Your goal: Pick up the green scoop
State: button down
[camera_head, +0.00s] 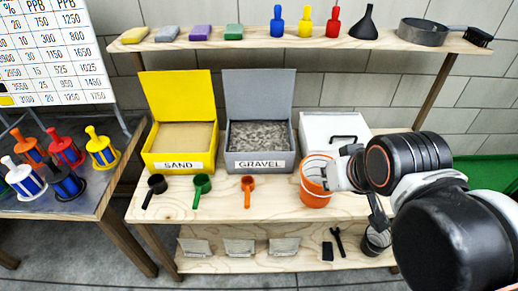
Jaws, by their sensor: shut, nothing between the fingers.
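The green scoop (202,184) lies on the wooden bench, in front of the yellow SAND box. Its round bowl is towards the back and its handle points to the front. A black scoop (155,184) lies to its left and an orange scoop (248,184) to its right. My gripper (380,222) hangs at the right end of the bench, well to the right of the green scoop and apart from it. It is shut and empty, and its fingertips are small in view.
The yellow SAND box (182,161) and grey GRAVEL box (260,161) stand open behind the scoops. An orange bucket (314,190) stands close to my arm. A shelf (330,41) with bottles and a pan runs above. A side table (85,208) holds several coloured filters.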

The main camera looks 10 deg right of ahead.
aim_at(202, 183)
jog(key=k+j+u, duration=0.25)
jog(key=k+j, duration=0.15)
jog(key=j, duration=0.25)
jog(key=k+j+u, duration=0.15)
jog(key=k+j, duration=0.05)
jog(key=j, duration=0.1)
